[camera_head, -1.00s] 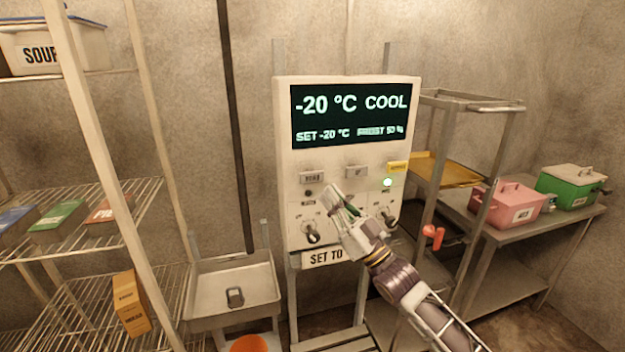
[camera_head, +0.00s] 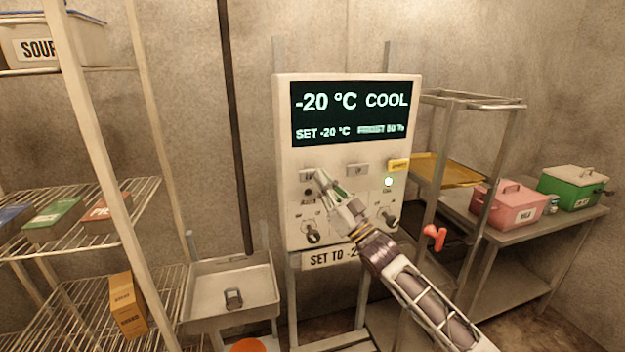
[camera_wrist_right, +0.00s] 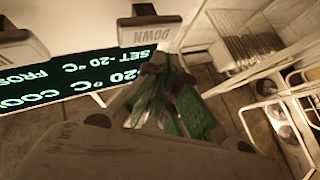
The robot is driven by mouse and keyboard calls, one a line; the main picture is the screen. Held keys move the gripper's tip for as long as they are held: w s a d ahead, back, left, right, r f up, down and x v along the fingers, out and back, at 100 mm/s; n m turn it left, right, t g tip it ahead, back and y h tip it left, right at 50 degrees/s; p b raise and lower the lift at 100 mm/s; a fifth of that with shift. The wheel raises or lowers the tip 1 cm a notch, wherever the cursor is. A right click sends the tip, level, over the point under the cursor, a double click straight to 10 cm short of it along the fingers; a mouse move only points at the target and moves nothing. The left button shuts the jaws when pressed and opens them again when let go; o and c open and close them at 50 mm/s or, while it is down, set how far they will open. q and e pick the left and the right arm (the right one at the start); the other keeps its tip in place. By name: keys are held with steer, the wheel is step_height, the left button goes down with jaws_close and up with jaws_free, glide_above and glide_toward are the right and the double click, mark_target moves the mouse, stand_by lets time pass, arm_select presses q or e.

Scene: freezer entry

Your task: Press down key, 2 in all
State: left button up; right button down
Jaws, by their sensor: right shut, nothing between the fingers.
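The control panel (camera_head: 289,130) stands upright in the middle of the head view. Its display (camera_head: 350,113) reads -20 °C COOL, with SET -20 °C below. The down key (camera_head: 307,175) is at the panel's left; in the right wrist view the key (camera_wrist_right: 152,27) reads DOWN upside down. A second key (camera_head: 358,170) sits to its right. My right gripper (camera_head: 319,178) is shut and empty, its tips right at the down key and partly covering it. I cannot tell whether they touch it. My left gripper is not in view.
Two knobs (camera_head: 312,234) sit low on the panel, above a SET TO label (camera_head: 325,259) partly hidden by my arm.

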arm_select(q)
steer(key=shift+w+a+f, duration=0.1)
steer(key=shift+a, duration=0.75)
arm_select(e)
steer(key=shift+w+a, duration=0.15)
steer(key=shift+w, duration=0.2)
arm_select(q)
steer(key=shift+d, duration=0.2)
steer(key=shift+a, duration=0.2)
arm_select(e)
steer(key=shift+w, duration=0.15)
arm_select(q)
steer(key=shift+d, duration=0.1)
arm_select(e)
steer(key=shift+w, duration=0.1)
